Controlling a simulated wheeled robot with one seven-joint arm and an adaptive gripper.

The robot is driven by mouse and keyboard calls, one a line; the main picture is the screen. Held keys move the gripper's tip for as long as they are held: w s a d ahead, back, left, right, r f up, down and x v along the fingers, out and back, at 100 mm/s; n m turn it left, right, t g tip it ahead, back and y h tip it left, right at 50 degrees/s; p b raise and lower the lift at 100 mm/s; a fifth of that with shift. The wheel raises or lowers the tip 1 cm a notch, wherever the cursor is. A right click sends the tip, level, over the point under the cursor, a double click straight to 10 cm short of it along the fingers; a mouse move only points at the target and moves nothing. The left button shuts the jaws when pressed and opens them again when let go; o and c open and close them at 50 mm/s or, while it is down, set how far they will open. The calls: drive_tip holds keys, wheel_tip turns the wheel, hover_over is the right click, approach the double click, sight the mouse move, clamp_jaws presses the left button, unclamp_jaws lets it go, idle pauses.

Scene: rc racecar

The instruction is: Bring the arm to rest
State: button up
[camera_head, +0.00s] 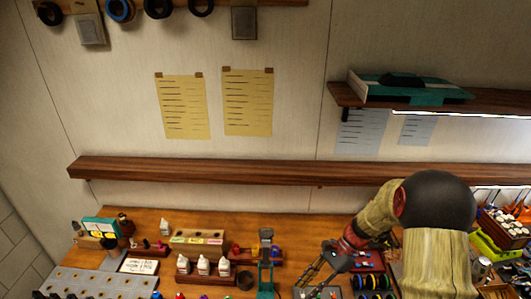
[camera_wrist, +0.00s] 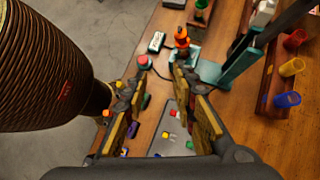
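My gripper (camera_wrist: 157,86) is open in the wrist view, its two fingers spread apart with nothing between them. It is over the wooden workbench (camera_wrist: 225,118), and a grey tray (camera_wrist: 178,130) with small coloured parts shows beyond and between the fingers. In the head view my arm comes in at the right and bends down to the left over the bench. The gripper there (camera_head: 322,268) is small and dark, so its fingers are hard to make out against the bench.
A teal stand (camera_wrist: 228,68) rises beside the right finger. An orange-topped item (camera_wrist: 181,38) and a red-topped item (camera_wrist: 145,62) stand ahead. Coloured cups (camera_wrist: 290,67) are at the right. A long wooden shelf (camera_head: 200,170) crosses the wall; a teal car body (camera_head: 410,88) rests higher.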

drive_tip(key=s+d+r+n+t+h+b, duration=0.2)
drive_tip(key=s+r+n+t+h+b, duration=0.1)
drive_tip(key=s+n+b, duration=0.4)
drive_tip(key=s+d+r+n+t+h+b, duration=0.3)
drive_tip(key=s+n+t+b, duration=0.3)
drive_tip(key=s+b, duration=0.6)
drive_tip(key=shift+s+d+r+n+h, duration=0.15)
drive_tip(key=shift+s+r+n+h, duration=0.2)
drive_tip(key=shift+r+n+h, duration=0.4)
